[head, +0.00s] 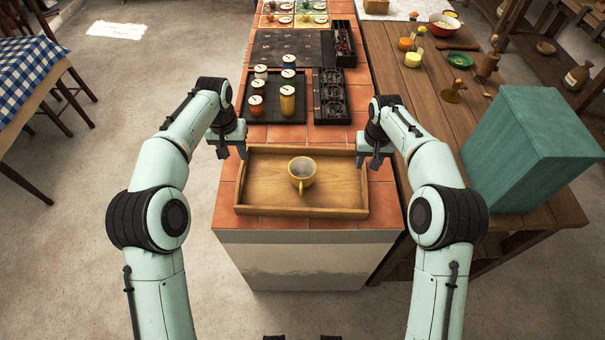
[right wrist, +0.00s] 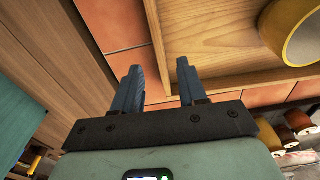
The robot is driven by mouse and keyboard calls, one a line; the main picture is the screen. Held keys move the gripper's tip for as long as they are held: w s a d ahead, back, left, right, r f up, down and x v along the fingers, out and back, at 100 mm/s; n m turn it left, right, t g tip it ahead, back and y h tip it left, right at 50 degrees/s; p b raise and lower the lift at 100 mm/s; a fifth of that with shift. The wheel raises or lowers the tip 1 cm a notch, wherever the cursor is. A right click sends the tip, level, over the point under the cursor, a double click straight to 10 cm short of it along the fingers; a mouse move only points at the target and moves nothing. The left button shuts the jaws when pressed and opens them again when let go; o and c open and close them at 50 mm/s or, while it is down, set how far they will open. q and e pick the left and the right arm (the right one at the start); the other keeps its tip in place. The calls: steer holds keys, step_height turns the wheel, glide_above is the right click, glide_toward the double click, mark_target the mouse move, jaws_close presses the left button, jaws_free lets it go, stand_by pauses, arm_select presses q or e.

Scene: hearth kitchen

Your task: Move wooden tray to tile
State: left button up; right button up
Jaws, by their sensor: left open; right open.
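The wooden tray (head: 340,197) lies flat at the near end of the orange tiled counter (head: 285,132). A yellow mug (head: 302,172) stands upright in it; the mug also shows in the right wrist view (right wrist: 296,30). My left gripper (head: 232,153) is open and empty at the tray's left far corner. My right gripper (head: 367,162) is open at the tray's right side. In the right wrist view, the tray's side wall (right wrist: 157,35) runs between the fingers of this gripper (right wrist: 160,72); I cannot tell how far down they reach.
Beyond the tray stand several lidded jars on a dark mat (head: 262,112) and a black rack (head: 331,97). A dark panel (head: 285,46) lies behind, with coloured squares (head: 309,19) at the far end. A teal box (head: 530,150) stands on the wooden table at right.

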steer(key=r, duration=0.5)
steer(key=shift+s, duration=0.2)
stand_by(0.3)
